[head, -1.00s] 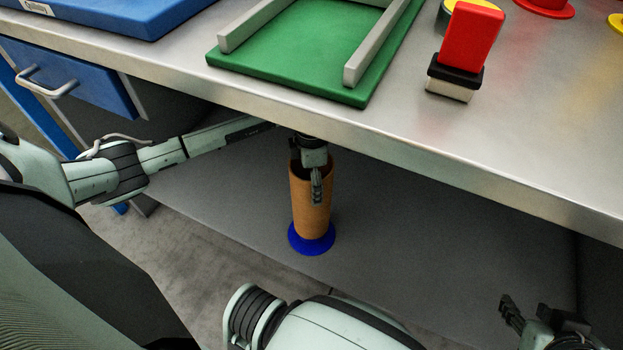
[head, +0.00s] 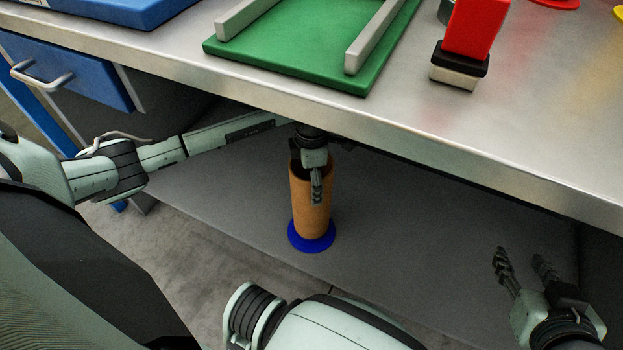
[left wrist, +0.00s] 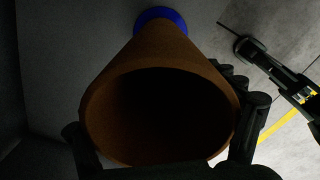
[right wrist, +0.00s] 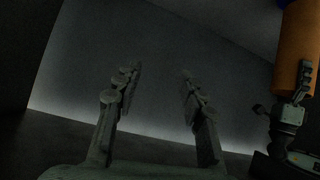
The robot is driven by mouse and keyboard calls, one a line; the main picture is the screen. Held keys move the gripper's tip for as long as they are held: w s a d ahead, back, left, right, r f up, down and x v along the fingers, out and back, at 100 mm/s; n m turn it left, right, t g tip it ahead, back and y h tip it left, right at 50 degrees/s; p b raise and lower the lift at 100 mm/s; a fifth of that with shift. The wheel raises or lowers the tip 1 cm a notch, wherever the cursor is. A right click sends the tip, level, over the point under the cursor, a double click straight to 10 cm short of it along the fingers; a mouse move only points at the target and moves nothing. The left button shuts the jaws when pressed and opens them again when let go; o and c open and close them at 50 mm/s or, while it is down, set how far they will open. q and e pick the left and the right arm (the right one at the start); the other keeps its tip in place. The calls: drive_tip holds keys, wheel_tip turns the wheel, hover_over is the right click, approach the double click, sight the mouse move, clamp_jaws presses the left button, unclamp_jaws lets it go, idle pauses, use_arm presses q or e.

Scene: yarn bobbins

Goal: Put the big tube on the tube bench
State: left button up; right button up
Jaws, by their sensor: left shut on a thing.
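The big tube (head: 308,205) is an orange-brown hollow cylinder, upright below the table's front edge, with a blue disc (head: 318,246) at its lower end. My left gripper (head: 315,187) is shut on the tube near its upper rim; one finger shows along its outside. The left wrist view looks into the dark open end of the tube (left wrist: 165,75), with fingers on both sides. A green board with two grey rails (head: 300,75), seemingly the tube bench, lies on the table. My right gripper (head: 522,262) is open and empty at the lower right; the right wrist view shows its fingers apart.
The steel table (head: 540,110) overhangs the tube and my left arm. A red block-shaped object with a black-and-white base (head: 466,45) stands right of the green board. A blue tray (head: 120,8) lies at the back left. A grey shelf surface (head: 420,235) stretches below.

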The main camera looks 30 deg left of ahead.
use_arm(q)
drive_tip(key=shift+f+b, duration=1.5)
drive_tip(key=shift+f, duration=0.45)
use_arm(e)
drive_tip(key=w+a+r+t+y, duration=0.1)
drive_tip(key=a+r+t+y, duration=0.1)
drive_tip(key=r, duration=0.5)
drive_tip(key=w+a+r+t+y, duration=0.1)
drive_tip(key=a+r+t+y, duration=0.1)
drive_tip(key=a+r+t, duration=0.3)
drive_tip(key=shift+w+a+r+n, duration=0.2)
drive_tip(key=shift+a+r+n, duration=0.1)
drive_tip(key=shift+a+r, duration=0.5)
drive_tip(key=shift+d+r, duration=0.1)
drive_tip(key=shift+d, duration=0.05)
use_arm(q)
drive_tip(key=shift+f, duration=0.3)
use_arm(e)
drive_tip(key=shift+f, duration=0.25)
use_arm(q)
drive_tip(key=o, duration=1.6)
drive_tip(key=shift+o, duration=0.2)
wheel_tip(320, 180, up, 8)
drive_tip(key=shift+f, duration=0.25)
